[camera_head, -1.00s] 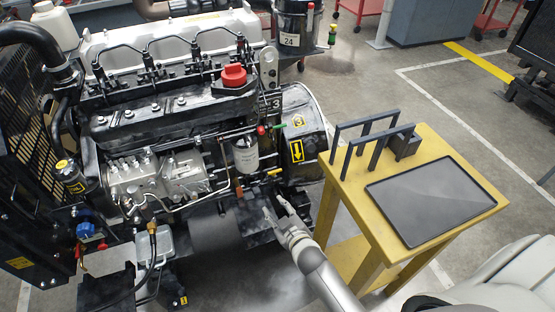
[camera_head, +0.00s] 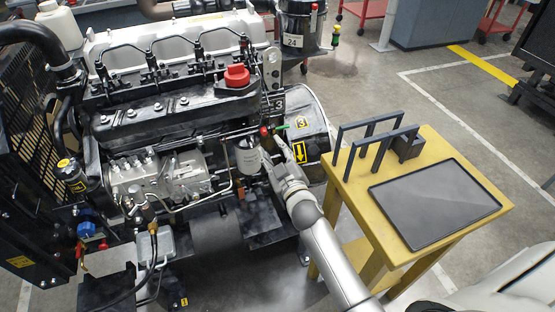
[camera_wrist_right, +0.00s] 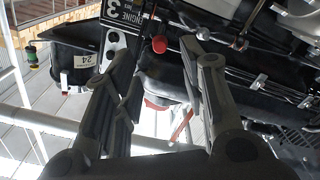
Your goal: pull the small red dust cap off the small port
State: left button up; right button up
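The small red dust cap (camera_head: 264,131) sits on the right side of the engine, above a white filter canister (camera_head: 248,160). It also shows in the right wrist view (camera_wrist_right: 159,44) as a red knob beyond and between the fingertips. My right gripper (camera_head: 268,160) is just below the cap in the head view. In the right wrist view my right gripper (camera_wrist_right: 164,62) is open, its two fingers apart with nothing between them. It appears apart from the cap. The small port behind the cap is hidden. My left gripper is not in view.
A larger red cap (camera_head: 236,77) sits on top of the engine. A small green part (camera_head: 281,126) is right beside the small cap. A yellow table (camera_head: 448,257) with a black tray mat (camera_head: 435,203) and dark frame handles stands right. Thin pipes run near the cap.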

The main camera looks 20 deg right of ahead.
aim_at(265, 134)
jog(key=shift+w+d+b, duration=0.1)
jog(key=shift+w+b, duration=0.85)
jog(key=shift+w, duration=2.25)
jog(key=shift+c, duration=0.3)
grip_shut()
